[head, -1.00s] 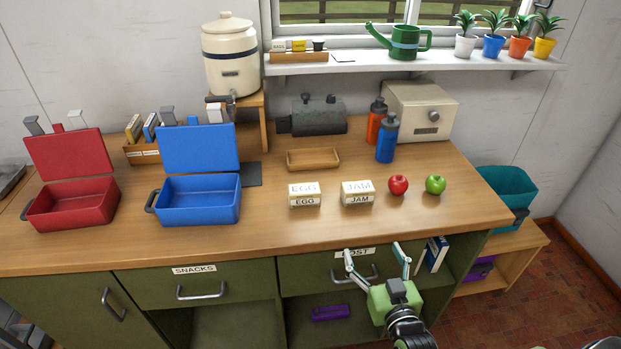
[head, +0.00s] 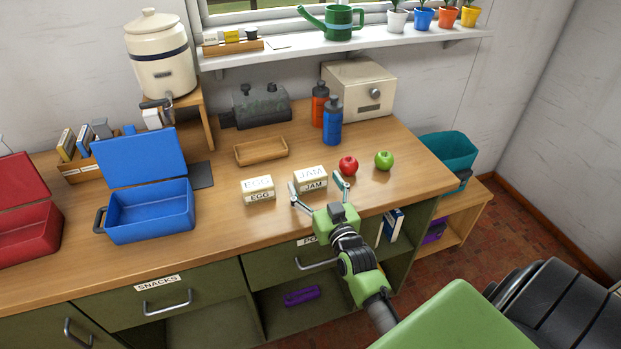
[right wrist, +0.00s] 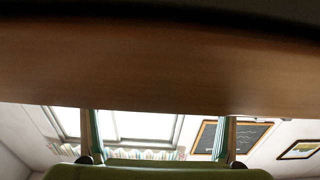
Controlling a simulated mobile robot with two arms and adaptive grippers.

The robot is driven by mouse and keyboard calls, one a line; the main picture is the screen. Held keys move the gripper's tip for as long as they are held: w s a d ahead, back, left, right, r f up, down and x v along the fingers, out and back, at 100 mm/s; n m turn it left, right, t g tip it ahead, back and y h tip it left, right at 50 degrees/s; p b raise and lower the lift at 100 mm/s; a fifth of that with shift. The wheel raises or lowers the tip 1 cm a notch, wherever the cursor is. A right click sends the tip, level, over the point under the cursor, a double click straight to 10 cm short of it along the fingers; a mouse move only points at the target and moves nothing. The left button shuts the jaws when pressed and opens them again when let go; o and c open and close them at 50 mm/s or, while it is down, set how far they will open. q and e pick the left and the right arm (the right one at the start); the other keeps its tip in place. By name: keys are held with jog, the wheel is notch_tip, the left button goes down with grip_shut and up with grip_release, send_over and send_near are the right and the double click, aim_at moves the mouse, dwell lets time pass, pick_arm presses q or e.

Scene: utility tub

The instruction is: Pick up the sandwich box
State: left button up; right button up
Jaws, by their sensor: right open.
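Two small cream boxes stand on the wooden counter, one labelled EGG (head: 258,190) and one labelled JAM (head: 310,180). No box is labelled sandwich box. My right gripper (head: 314,181) is open and empty in the head view, its fingers pointing towards the JAM box from the counter's front edge. One fingertip shows at each side of that box's front; I cannot tell if they touch it. In the right wrist view both fingers of my right gripper (right wrist: 160,112) are spread, with a brown wooden surface across the top and no box visible. My left gripper is not in view.
A red apple (head: 348,166) and green apple (head: 384,160) sit right of the JAM box. A wooden tray (head: 260,151) lies behind the boxes. An open blue lunchbox (head: 150,222) and red lunchbox (head: 28,245) stand left. Bottles (head: 332,125) stand behind.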

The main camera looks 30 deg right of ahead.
aim_at(314, 181)
jog(key=shift+p+x, duration=0.3)
jog(key=shift+x, duration=1.6)
jog(key=shift+s, duration=0.1)
jog(key=c, duration=1.2)
jog(key=shift+c, duration=0.2)
jog(key=shift+r+b, duration=0.15)
jog(key=shift+b, duration=0.25)
jog(key=b+v, duration=0.2)
jog(key=v, duration=1.6)
